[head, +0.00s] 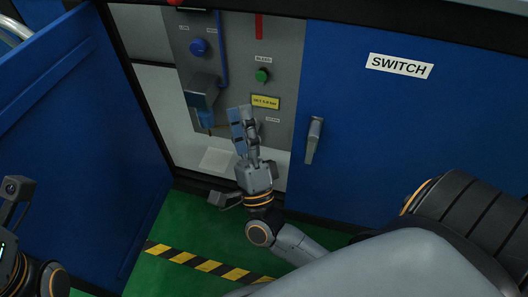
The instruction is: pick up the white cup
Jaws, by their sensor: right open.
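I cannot make out a white cup for certain. A pale, squarish white shape (216,160) lies low in the open cabinet bay, left of my right gripper, and I cannot tell what it is. My right gripper (242,112) is open and points up in front of the grey panel, with nothing seen between its fingers. It partly covers the panel and the bay behind it. Part of my left arm shows at the lower left edge, but its fingers are out of view.
The grey panel (285,55) carries a blue knob (198,47), a green knob (262,75) and a yellow label (265,102). A blue door (75,130) stands open at left. A blue cabinet door (400,140) with a handle (313,140) is at right. The green floor has a striped line (208,266).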

